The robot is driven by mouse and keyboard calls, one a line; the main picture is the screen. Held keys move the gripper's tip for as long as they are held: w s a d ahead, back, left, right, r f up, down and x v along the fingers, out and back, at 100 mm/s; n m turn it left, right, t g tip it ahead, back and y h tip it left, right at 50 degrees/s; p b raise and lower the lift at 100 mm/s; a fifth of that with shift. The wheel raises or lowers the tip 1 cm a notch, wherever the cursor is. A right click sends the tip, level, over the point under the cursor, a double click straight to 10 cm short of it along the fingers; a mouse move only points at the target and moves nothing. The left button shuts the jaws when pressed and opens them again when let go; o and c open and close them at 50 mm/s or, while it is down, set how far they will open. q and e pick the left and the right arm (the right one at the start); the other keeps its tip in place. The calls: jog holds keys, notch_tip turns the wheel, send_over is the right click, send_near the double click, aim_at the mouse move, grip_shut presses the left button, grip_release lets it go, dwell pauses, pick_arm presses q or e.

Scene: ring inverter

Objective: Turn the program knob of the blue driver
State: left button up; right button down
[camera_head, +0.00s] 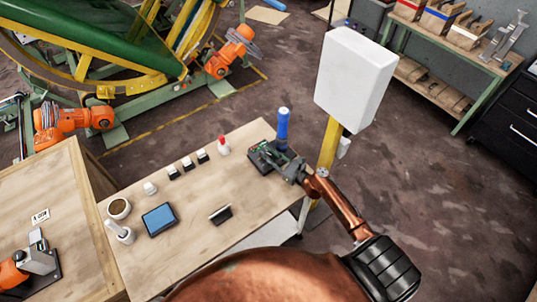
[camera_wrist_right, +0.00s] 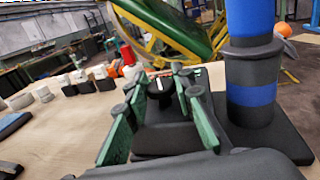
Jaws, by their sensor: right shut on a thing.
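The blue driver (camera_head: 283,125) stands upright on a dark base at the far right corner of the wooden table. In the right wrist view its blue and black body (camera_wrist_right: 252,92) rises at the right. The program knob (camera_wrist_right: 157,86), black with a white mark, sits on the base beside this body. My right gripper (camera_head: 268,157) is at the base, left of the blue body. In the wrist view its green fingers (camera_wrist_right: 163,90) are on either side of the knob and shut on it; the exact contact is partly hidden. My left gripper is not in view.
A red-tipped white item (camera_head: 223,146), several black and white blocks (camera_head: 188,163), a blue-screened tablet (camera_head: 159,218) and a cup (camera_head: 119,208) stand on the table (camera_head: 200,240).

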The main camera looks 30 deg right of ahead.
jog(key=c, duration=1.7)
grip_release()
jog(key=shift+s, duration=0.1)
jog(key=v, duration=1.1)
jog(key=shift+s+d, duration=0.15)
jog(key=shift+s, duration=0.25)
